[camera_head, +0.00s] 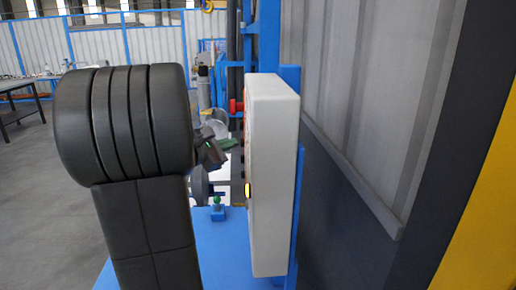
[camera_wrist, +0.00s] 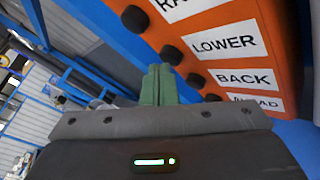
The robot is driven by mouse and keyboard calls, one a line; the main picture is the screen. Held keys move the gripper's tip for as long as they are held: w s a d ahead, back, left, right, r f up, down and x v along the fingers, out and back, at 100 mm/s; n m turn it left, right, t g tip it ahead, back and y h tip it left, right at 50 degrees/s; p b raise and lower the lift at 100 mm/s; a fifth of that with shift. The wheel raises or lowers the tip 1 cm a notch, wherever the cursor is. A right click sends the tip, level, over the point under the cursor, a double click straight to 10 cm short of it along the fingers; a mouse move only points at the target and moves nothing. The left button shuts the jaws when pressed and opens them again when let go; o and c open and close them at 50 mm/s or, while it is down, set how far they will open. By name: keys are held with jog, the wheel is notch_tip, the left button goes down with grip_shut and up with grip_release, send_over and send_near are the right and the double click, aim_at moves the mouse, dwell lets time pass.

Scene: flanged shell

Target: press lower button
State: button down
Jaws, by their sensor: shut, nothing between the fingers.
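The control box (camera_head: 274,185) is pale and upright, seen nearly edge-on in the head view. Its orange face (camera_wrist: 265,30) fills the upper right of the wrist view, with several black buttons beside white labels. The lower button (camera_wrist: 171,55) is the black knob by the "LOWER" label (camera_wrist: 225,43). My gripper (camera_wrist: 158,70) has its green fingers together and empty, with the tips just below and left of that button in the picture. In the head view my gripper (camera_head: 230,144) points at the box's left-hand face, close to it. Contact cannot be told.
The button above (camera_wrist: 135,18) and the "BACK" button (camera_wrist: 196,80) lie close to the lower one. A red knob (camera_head: 236,106) juts from the box's upper part. A blue platform (camera_head: 225,245) lies below. A corrugated wall (camera_head: 365,90) stands at right.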

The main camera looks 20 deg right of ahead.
jog(key=a, duration=0.1)
jog(key=w+a, duration=0.1)
jog(key=a, duration=0.3)
jog(key=shift+w+a, duration=0.15)
jog(key=shift+w, duration=0.15)
jog(key=s+a+m+h+b, duration=0.1)
jog(key=s+a+m+b, duration=0.5)
jog(key=m+b, duration=0.4)
jog(key=shift+a+m+t+b, duration=0.3)
jog(key=shift+a+t+b, duration=0.1)
jog(key=shift+a+b, duration=0.25)
jog(key=shift+f, duration=0.15)
